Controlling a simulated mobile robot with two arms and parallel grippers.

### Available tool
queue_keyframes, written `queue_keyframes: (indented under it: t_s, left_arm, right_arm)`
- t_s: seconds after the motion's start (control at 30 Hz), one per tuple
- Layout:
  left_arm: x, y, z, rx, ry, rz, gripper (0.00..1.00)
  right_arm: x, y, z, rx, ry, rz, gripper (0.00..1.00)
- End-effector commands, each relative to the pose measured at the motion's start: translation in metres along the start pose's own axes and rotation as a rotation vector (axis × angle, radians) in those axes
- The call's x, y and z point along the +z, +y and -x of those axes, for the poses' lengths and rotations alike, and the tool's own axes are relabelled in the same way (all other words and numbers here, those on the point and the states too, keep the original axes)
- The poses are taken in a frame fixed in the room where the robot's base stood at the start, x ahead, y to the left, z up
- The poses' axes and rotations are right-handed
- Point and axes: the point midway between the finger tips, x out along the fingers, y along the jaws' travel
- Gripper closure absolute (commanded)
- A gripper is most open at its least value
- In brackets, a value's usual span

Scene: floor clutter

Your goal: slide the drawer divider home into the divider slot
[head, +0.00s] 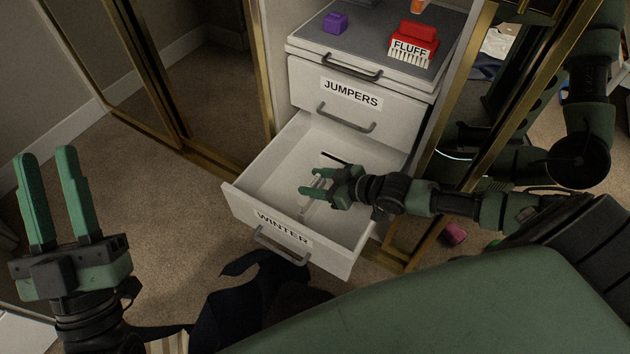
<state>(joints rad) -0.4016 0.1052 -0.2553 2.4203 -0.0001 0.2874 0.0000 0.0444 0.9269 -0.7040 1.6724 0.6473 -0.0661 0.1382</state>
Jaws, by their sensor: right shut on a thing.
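The lower drawer (235,203), labelled WINTER, is pulled open. The drawer divider looks like a thin pale panel (307,208) inside it, partly covered by my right gripper and hard to make out against the drawer's pale floor. My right gripper (309,182) reaches in from the right and is shut on the divider. A dark narrow line, which looks like the divider slot (334,158), lies just behind the gripper. I cannot tell whether the divider touches it. My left gripper (46,155) is open and empty at the far left, outside the drawer, fingers pointing up.
A closed drawer labelled JUMPERS (351,94) is above. On the grey top are a purple block (335,23) and a red FLUFF box (414,42). Gold-framed mirror doors stand on both sides. Dark cloth (245,300) lies on the carpet before the drawer. Carpet at left is clear.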

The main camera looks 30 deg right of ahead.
Motion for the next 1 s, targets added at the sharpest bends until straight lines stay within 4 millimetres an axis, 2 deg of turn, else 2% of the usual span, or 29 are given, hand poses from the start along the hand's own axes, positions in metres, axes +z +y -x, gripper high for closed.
queue_keyframes:
  t_s: [0.03, 0.1, 0.5, 0.77, 1.0]
  left_arm:
    - [-0.001, 0.0, 0.0, 0.0, 0.008, 0.001, 0.68]
    - [-0.002, 0.0, 0.0, 0.0, 0.011, 0.001, 0.68]
    - [0.001, 0.001, 0.0, 0.0, -0.007, 0.002, 0.68]
    - [0.046, -0.005, 0.006, -0.013, -0.257, -0.007, 0.68]
    - [0.098, -0.014, 0.031, -0.029, -0.57, -0.019, 0.68]
  right_arm:
    - [0.001, 0.0, 0.0, 0.0, 0.0, 0.0, 0.44]
    - [0.001, 0.0, 0.0, 0.0, 0.0, 0.0, 0.24]
    - [0.002, -0.001, 0.002, 0.0, -0.003, -0.001, 0.24]
    - [0.0, 0.0, 0.025, 0.0, -0.004, 0.0, 0.24]
    - [-0.001, -0.001, 0.053, 0.0, -0.004, -0.001, 0.24]
